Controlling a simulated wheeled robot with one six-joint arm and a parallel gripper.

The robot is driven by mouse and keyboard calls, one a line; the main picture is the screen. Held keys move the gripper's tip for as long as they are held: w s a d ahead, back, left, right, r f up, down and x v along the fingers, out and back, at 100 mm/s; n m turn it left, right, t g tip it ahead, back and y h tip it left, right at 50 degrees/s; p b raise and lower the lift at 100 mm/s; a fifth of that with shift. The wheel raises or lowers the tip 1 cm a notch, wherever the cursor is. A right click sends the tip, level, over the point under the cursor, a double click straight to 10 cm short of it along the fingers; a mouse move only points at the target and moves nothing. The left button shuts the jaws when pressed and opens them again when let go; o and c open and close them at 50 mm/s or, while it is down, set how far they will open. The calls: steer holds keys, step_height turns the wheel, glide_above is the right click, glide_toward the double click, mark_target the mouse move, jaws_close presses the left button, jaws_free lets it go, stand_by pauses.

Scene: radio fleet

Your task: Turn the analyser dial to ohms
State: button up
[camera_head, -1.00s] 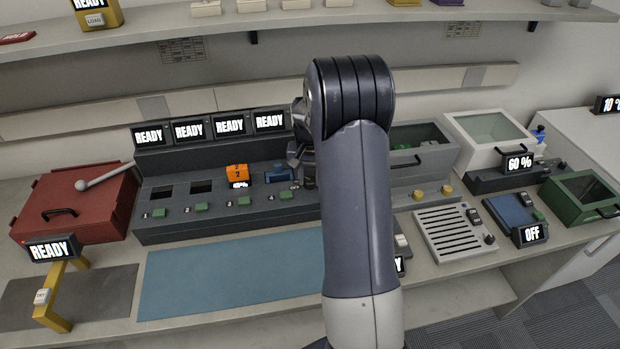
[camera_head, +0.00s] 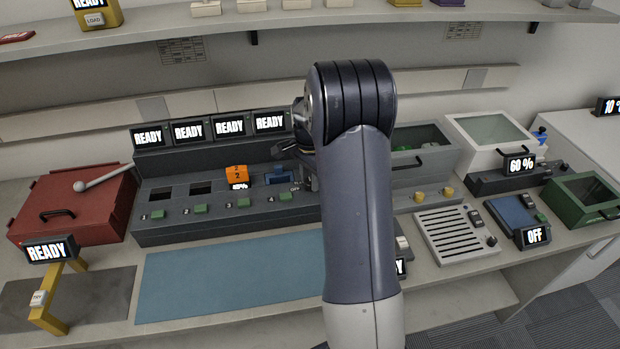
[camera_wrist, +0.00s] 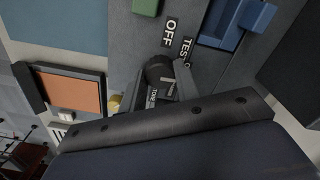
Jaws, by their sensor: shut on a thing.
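The analyser dial (camera_wrist: 160,69) is a dark round knob on the grey panel in the wrist view. My gripper (camera_wrist: 165,78) is shut on it, with one finger on each side. A white OFF label (camera_wrist: 171,32) and a TEST label (camera_wrist: 187,48) stand on the panel beside the dial. Another small label (camera_wrist: 153,97) shows partly between the fingers, too small to read surely. A pale mark shows on the dial, but its exact setting is unclear. In the head view my arm hides the dial, and my gripper (camera_head: 303,170) shows only partly.
The grey charger bank (camera_head: 230,226) has several READY screens, an orange pack (camera_head: 236,174) and a blue pack (camera_head: 279,175). A blue mat (camera_head: 235,275) lies in front. A red case (camera_head: 75,205) stands left; a grey bin (camera_head: 420,173) stands right, behind my arm.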

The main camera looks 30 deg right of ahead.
mark_target(310, 181)
steer(key=shift+r, duration=0.1)
stand_by(0.3)
steer(key=o, duration=1)
steer(key=shift+c, duration=0.2)
step_height(310, 181, up, 11)
steer(key=shift+b, duration=0.4)
steer(key=shift+f, duration=0.2)
